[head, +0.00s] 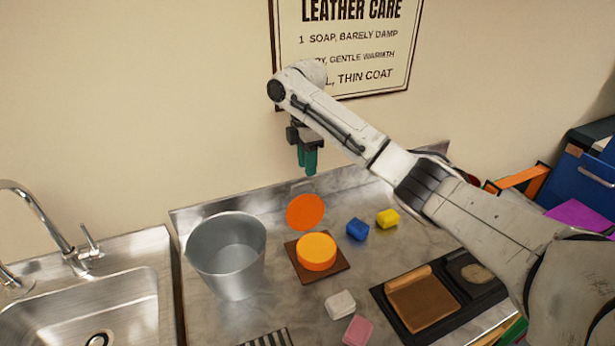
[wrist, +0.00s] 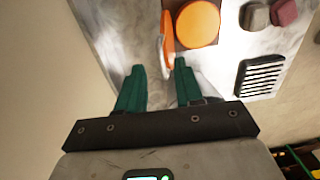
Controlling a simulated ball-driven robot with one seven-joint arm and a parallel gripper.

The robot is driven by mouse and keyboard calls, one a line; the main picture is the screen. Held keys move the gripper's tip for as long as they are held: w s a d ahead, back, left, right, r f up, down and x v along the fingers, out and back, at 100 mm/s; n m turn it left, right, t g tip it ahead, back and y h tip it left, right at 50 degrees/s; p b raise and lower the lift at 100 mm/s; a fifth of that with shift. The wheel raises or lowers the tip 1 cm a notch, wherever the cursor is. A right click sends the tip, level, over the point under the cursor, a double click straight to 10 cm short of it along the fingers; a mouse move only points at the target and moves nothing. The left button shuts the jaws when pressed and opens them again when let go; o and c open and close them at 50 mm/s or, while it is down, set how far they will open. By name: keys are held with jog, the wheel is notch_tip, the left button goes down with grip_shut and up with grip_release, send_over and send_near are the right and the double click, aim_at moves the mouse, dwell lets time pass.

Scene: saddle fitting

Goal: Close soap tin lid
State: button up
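The soap tin is a round orange tin (head: 316,252) on a square brown base (head: 322,273). Its darker orange lid (head: 305,212) stands raised behind the tin, on the wall side. My gripper (head: 308,168) is above and behind the lid, pointing down, with green fingers. In the wrist view my gripper (wrist: 160,68) is open and empty, its two fingers apart. There the lid (wrist: 168,45) shows nearly edge-on beyond the fingertips, with the tin (wrist: 197,24) to its right. I cannot tell how far the fingertips are from the lid.
A metal bucket (head: 227,262) stands left of the tin. A blue block (head: 357,229) and a yellow block (head: 388,218) lie to its right. A white block (head: 340,304) and a pink block (head: 358,331) lie in front. A dark tray (head: 378,294) is at right.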

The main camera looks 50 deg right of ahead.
jog(key=shift+s+f, duration=0.1)
jog(key=shift+f, duration=1.95)
jog(key=shift+c, duration=0.2)
grip_shut()
